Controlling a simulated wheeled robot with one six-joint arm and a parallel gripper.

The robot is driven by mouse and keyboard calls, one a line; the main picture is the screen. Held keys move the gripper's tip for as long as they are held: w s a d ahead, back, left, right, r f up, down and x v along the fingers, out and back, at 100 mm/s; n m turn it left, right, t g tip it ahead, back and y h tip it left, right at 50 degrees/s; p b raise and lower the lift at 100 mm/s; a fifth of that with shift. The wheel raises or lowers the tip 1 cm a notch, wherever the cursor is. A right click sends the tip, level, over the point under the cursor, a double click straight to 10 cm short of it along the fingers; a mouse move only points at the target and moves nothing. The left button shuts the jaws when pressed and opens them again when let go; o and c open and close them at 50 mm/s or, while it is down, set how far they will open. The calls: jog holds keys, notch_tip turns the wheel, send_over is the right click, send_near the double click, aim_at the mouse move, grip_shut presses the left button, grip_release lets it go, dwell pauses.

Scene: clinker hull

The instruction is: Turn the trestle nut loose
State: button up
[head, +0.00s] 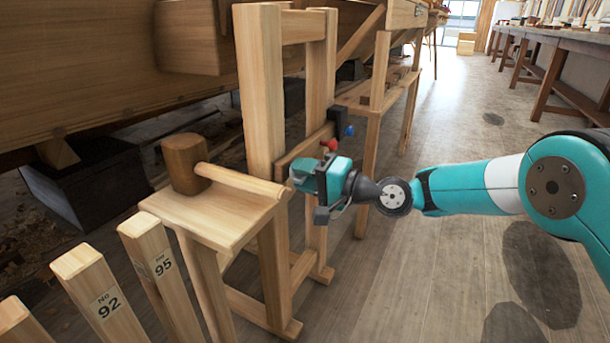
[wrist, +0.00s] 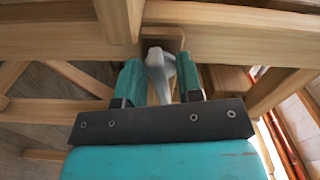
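The trestle (head: 262,95) is a pale wooden frame beside the hull, with a horizontal bar (head: 301,147) across its uprights. My gripper (head: 303,176) is against the side of this trestle, level, at about the height of the bar. In the wrist view a pale grey metal nut (wrist: 160,72) with a wing-like shape sits at a wooden beam. My gripper's two teal fingers (wrist: 160,88) stand on either side of it, very close. I cannot tell whether they touch it. The nut is hidden in the head view.
A mallet (head: 185,163) lies on a small wooden stand (head: 215,212), its handle reaching close to my gripper. A red knob (head: 330,144) and a blue knob (head: 350,130) stick out just above my gripper. Numbered posts (head: 155,262) stand at front left. The floor (head: 440,270) on the right is clear.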

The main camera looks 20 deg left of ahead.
jog(key=shift+c, duration=1.2)
jog(key=shift+n, duration=0.3)
jog(key=n+b, duration=0.1)
jog(key=n, duration=0.2)
jog(key=shift+f+b, duration=0.2)
jog(key=shift+b, duration=0.15)
jog(key=shift+w+n+b, duration=0.1)
jog(key=shift+n+b, duration=1.1)
jog(key=shift+n, duration=1.3)
jog(key=o, duration=0.5)
jog(key=shift+o, duration=0.2)
